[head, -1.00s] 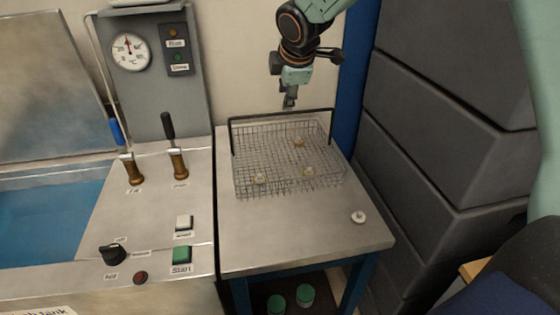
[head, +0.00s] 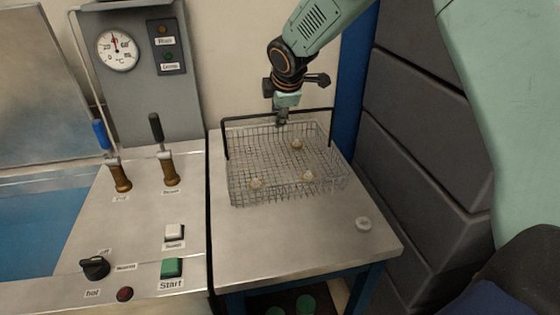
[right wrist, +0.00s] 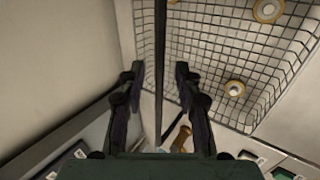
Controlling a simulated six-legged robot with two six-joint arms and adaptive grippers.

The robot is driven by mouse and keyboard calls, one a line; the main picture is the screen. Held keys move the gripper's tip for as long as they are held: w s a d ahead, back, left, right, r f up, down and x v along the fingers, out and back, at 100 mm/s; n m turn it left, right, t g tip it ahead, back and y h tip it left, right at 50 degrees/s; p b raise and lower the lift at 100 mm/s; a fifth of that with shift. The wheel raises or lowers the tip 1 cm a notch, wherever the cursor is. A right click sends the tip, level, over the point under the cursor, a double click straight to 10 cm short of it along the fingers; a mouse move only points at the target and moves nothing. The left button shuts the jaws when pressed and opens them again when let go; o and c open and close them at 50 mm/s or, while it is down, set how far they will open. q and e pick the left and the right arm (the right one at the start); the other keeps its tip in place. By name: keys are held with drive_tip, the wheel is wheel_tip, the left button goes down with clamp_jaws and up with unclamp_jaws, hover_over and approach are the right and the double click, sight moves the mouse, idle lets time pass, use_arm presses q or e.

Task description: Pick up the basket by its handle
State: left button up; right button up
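The wire basket (head: 285,165) stands on a steel table, its dark handle (head: 240,119) raised at the far side. My right gripper (head: 282,121) points down at the middle of the handle's top bar. In the right wrist view the handle bar (right wrist: 160,60) runs between the two spread fingers of my right gripper (right wrist: 158,85), with gaps on both sides. My left gripper is not in view.
A bench with valve levers (head: 168,165), a green start button (head: 172,268) and a water tank (head: 35,230) adjoins at left. Dark panels (head: 420,150) stand at right.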

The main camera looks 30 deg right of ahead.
drive_tip(key=shift+w+f, duration=0.3)
drive_tip(key=shift+f, duration=0.15)
clamp_jaws()
